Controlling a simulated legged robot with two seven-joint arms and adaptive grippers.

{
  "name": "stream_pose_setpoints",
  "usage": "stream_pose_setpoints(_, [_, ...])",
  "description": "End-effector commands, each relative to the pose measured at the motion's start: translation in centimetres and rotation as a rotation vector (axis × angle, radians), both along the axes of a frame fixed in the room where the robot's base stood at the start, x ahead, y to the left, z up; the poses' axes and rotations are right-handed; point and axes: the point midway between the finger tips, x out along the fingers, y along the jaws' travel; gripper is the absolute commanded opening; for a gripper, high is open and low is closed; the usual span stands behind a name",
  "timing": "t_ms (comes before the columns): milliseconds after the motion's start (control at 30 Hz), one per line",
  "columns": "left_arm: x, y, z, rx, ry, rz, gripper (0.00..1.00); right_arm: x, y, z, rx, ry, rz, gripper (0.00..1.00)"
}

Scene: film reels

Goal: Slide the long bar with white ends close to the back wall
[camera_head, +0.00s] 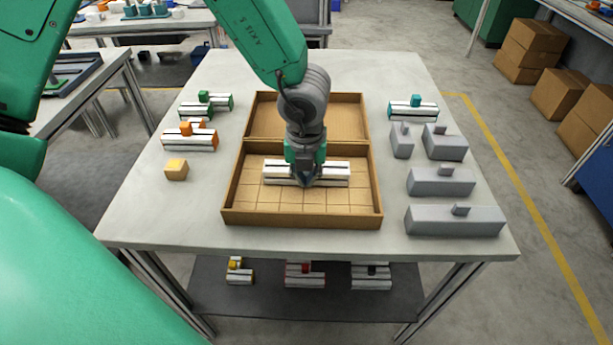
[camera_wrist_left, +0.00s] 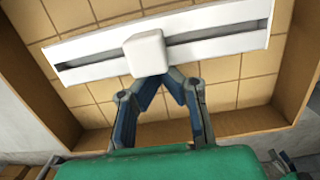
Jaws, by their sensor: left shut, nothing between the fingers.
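The long bar with white ends (camera_head: 336,177) lies in the front compartment of a wooden box (camera_head: 300,222), roughly parallel to its back wall (camera_head: 345,149), with a gap of floor between them. In the left wrist view the bar (camera_wrist_left: 222,36) shows a dark groove and a white knob (camera_wrist_left: 147,52) at its middle. My left gripper (camera_head: 305,183) points down at the bar's middle and hides part of it. Its closed fingertips (camera_wrist_left: 168,74) are empty, at the bar's near side beside the knob. I cannot tell if they touch it. My right gripper is not in view.
The box's rear compartment (camera_head: 345,115) looks empty. Several grey blocks (camera_head: 455,220) and a teal-knobbed bar (camera_head: 413,110) stand right of the box. Green-knobbed (camera_head: 218,103) and orange-knobbed (camera_head: 190,138) bars and a small yellow block (camera_head: 176,170) stand left of it.

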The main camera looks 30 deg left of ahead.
Motion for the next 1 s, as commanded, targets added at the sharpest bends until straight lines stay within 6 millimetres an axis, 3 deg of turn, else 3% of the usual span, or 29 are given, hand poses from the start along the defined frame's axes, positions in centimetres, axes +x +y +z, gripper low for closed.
stream_pose_setpoints(1000, [3.5,2.2,0.1,0.001,0.0,0.002,0.0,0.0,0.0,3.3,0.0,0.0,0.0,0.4])
